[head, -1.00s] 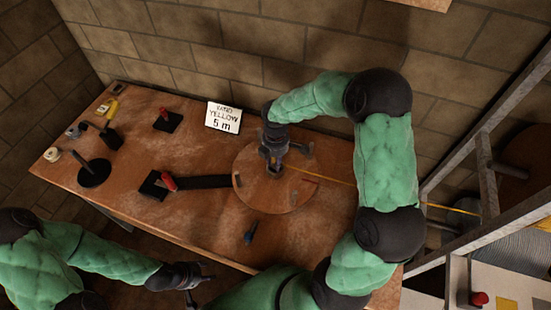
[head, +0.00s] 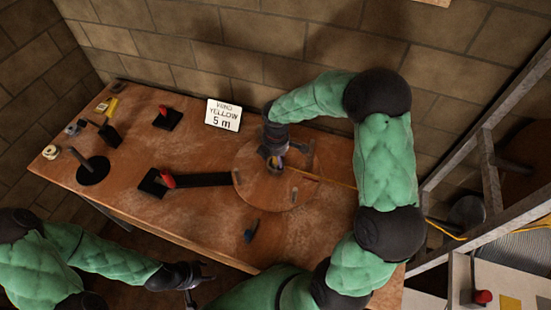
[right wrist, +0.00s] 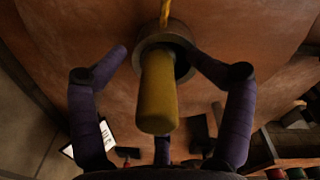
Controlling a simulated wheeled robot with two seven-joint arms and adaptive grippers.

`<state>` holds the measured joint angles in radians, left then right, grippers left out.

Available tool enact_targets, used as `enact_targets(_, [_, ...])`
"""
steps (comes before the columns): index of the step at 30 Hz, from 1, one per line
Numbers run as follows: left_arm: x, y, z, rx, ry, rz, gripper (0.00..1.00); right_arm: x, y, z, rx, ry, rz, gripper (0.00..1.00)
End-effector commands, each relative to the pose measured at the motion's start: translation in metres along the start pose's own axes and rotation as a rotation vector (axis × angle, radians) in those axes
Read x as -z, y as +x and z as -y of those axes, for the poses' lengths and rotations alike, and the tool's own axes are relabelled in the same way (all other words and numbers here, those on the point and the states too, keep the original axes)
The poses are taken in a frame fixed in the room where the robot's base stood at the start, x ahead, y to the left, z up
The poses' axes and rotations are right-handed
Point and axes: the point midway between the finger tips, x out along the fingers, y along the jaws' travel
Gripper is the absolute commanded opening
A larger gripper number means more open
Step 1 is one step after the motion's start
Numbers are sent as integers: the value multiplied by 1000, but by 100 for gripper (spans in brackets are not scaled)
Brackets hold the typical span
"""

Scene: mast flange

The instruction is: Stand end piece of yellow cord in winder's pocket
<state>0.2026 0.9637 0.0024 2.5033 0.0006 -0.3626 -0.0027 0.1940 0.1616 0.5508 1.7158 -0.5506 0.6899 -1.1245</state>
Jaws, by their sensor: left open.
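The yellow end piece (right wrist: 158,95) stands in a round grey pocket (right wrist: 180,62) on the winder's disc (right wrist: 110,25) in the right wrist view, its upper end towards the camera. The yellow cord (right wrist: 165,12) runs off past the pocket. My left gripper (head: 198,284) is open and empty in front of the table.
A sign reading yellow 5 m (head: 223,115) stands at the back of the table (head: 215,215). Red-handled levers (head: 167,180), a black post stand (head: 93,170) and small items lie left. A metal frame (head: 490,170) stands right.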

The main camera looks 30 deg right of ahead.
Motion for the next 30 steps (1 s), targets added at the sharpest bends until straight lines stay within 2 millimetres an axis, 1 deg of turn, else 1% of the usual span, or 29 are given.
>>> enact_targets(1, [0, 2, 1, 0, 0, 0, 46, 1, 15, 14, 41, -9, 4, 60])
enact_targets(6, [0, 1, 0, 0, 0, 0, 46, 1, 14, 15, 45, -9, 6, 64])
enact_targets(10, [0, 1, 0, 0, 0, 0, 46, 1, 14, 16, 47, -9, 5, 60])
enact_targets(20, [0, 0, 0, 0, 0, 0, 46, 3, 11, 16, 47, -8, 4, 60])
enact_targets(23, [0, 0, 0, 0, 0, 0, 46, 3, 3, 14, 44, -9, 4, 60])
enact_targets(25, [0, 0, 0, 0, 0, 0, 46, 3, -7, 13, 41, -9, 4, 60])
enact_targets(30, [0, 0, 0, 0, 0, 0, 46, 2, -43, 9, 30, -6, 4, 60])
